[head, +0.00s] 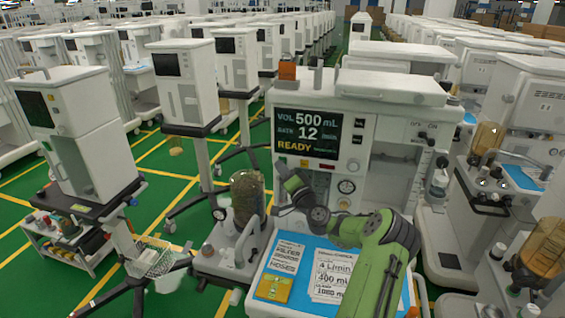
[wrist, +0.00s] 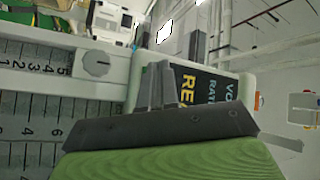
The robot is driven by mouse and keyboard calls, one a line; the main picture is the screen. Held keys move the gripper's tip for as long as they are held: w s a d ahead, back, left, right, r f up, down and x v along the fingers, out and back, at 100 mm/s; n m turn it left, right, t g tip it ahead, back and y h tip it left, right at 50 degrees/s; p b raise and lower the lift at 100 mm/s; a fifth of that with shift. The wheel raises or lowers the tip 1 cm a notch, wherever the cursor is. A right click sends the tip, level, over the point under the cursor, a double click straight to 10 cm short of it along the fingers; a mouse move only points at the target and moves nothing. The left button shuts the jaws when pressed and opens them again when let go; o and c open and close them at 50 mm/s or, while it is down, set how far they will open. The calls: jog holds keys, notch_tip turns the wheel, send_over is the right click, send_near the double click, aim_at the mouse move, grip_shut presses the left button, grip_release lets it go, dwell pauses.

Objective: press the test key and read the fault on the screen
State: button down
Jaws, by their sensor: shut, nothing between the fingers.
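The screen (head: 309,132) on the front of the middle machine reads "VOL 500 mL", "RATE 12" and "READY", with a small line beside it too fine to read. It also shows turned sideways in the wrist view (wrist: 205,88), partly behind my fingers. Two small dark keys (head: 358,130) sit right of the screen; their labels are not readable, so I cannot tell which is the test key. My gripper (head: 281,168) is below the screen's left part, close to the machine front. In the wrist view its fingers (wrist: 158,70) are together and empty.
A blue-topped work surface (head: 262,268) with printed sheets and a yellow card lies below my arm. A bellows jar (head: 247,197) stands left of my gripper. In the wrist view a knob (wrist: 97,64) and numbered scales are at left. Other carts stand close on both sides.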

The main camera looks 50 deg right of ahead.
jog(key=shift+w+d, duration=0.2)
jog(key=shift+d, duration=0.2)
dwell(0.4)
jog(key=shift+s+a+b, duration=0.4)
jog(key=shift+a+b, duration=0.2)
jog(key=shift+a, duration=0.2)
jog(key=a+b, duration=0.1)
jog(key=s+a+b, duration=0.1)
jog(key=a, duration=0.1)
jog(key=s+a+b, duration=0.1)
jog(key=shift+s+a, duration=0.15)
jog(key=shift+a, duration=0.05)
dwell(0.9)
